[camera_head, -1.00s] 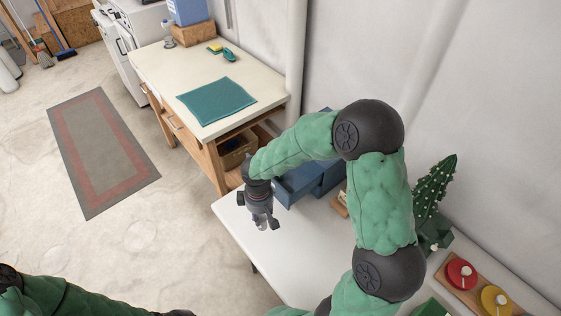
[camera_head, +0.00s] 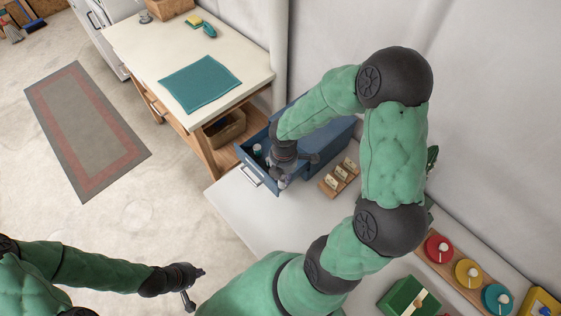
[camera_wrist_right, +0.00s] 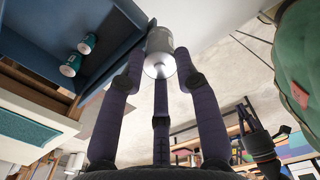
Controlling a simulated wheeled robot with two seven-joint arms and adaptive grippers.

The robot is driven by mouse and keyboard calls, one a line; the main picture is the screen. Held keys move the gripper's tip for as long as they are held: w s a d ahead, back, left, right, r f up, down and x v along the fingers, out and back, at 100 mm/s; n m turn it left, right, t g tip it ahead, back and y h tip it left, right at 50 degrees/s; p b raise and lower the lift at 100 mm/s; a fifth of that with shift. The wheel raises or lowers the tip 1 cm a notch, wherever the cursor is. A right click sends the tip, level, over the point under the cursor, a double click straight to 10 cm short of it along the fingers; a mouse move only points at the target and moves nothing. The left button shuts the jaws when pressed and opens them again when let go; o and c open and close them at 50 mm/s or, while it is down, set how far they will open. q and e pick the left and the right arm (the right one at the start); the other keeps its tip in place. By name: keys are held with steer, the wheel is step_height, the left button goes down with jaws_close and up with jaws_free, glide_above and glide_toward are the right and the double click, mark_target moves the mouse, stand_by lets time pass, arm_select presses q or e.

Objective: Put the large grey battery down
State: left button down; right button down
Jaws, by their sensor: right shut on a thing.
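The large grey battery (camera_wrist_right: 160,42) is a grey cylinder with a pale end, held between the fingers of my right gripper (camera_wrist_right: 160,75) in the right wrist view. In the head view my right gripper (camera_head: 284,178) is at the open blue drawer (camera_head: 258,172), by its right side, and mostly covers the battery. I cannot tell from there how high the battery is above the white table. In the wrist view two smaller green-and-white cylinders (camera_wrist_right: 78,55) lie inside the drawer. My left gripper (camera_head: 192,287) is empty, its fingers apart, low at the bottom left.
The drawer belongs to a blue box (camera_head: 325,148) on the white table (camera_head: 240,212). A wooden holder with small cards (camera_head: 340,177) stands right of it. A wooden board with coloured discs (camera_head: 468,272) and a green box (camera_head: 405,297) are further right.

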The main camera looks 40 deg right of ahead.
steer(key=shift+w+d+f, duration=1)
steer(key=shift+w+f, duration=0.35)
steer(key=shift+f, duration=0.55)
steer(key=shift+w+d+f, duration=1.05)
steer(key=shift+w+f, duration=0.35)
steer(key=shift+f, duration=0.45)
steer(key=shift+w+d+f, duration=1)
steer(key=shift+w+f, duration=0.35)
steer(key=shift+f, duration=0.55)
steer(key=shift+b, duration=0.35)
steer(key=c, duration=0.9)
jaws_free()
steer(key=shift+f, duration=0.15)
